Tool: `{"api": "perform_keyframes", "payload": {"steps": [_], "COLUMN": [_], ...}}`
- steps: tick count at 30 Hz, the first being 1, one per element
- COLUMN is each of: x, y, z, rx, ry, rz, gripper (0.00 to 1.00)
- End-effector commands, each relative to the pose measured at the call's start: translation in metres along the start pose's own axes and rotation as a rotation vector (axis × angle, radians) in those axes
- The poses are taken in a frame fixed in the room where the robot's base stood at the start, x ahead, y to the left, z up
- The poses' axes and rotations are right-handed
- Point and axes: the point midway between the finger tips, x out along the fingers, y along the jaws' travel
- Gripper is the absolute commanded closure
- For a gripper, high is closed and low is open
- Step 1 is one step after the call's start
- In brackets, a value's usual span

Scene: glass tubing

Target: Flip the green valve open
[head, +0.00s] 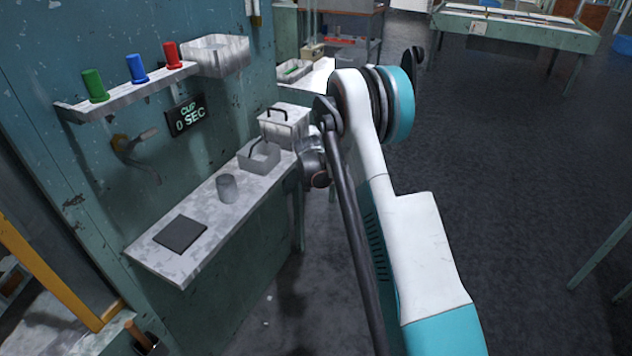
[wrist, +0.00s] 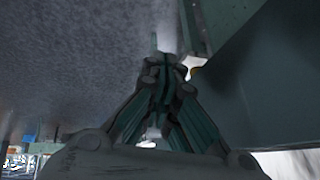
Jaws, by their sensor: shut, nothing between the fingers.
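A green capped cylinder (head: 95,86) stands at the left end of a narrow wall shelf in the head view; it is the only plainly green fitting I see there. I cannot tell whether it is the valve itself. A metal spout with a lever-like end (head: 135,143) juts from the wall below it. My gripper (wrist: 165,75) is shut and empty in the wrist view, pointing along a grey surface beside a green-grey panel. In the head view my arm hangs to the right, well apart from the shelf, and hides most of the gripper. The wrist view shows no green cylinder.
A sign (head: 186,116) reads "CUP 0 SEC". The lower bench (head: 160,245) holds a cup (head: 226,188), a dark pad (head: 181,234) and handled boxes. Open floor lies right.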

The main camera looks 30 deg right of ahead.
Motion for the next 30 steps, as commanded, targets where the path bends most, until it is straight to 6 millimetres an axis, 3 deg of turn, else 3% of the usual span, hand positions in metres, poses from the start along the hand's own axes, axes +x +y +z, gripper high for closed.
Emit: {"api": "perform_keyframes", "payload": {"steps": [12, 30], "x": [0.021, 0.027], "y": [0.000, 0.002], "z": [-0.005, -0.009], "rx": [0.000, 0.001], "ry": [-0.001, 0.002], "rz": [0.000, 0.001], "gripper": [1.00, 1.00]}}
